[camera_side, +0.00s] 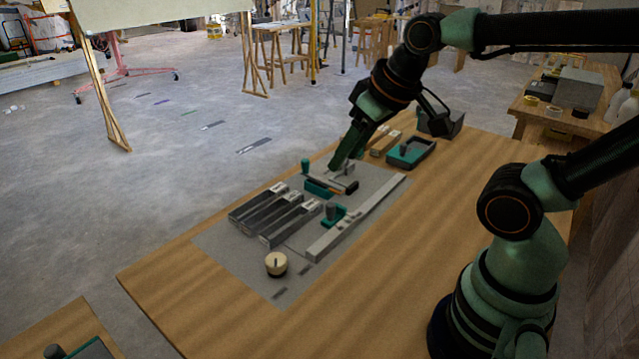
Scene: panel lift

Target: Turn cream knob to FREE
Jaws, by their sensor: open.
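The cream knob (276,264) sits near the front corner of the grey panel (225,244) on the wooden table. It is round with a dark mark on top, and a small dark label (280,293) lies in front of it. I cannot read any FREE lettering at this size. My gripper (340,166) is at the far end of the panel, above and close to a small light grey and green fixture, well apart from the knob. It points down and is open. I cannot tell whether its fingers touch the fixture.
Several dark grey slotted bars (268,213) stand on the panel between my gripper and the knob. A green knobbed slider (333,213) and a long pale rail (355,219) lie to the right. A dark green-lined tray (411,152) sits behind.

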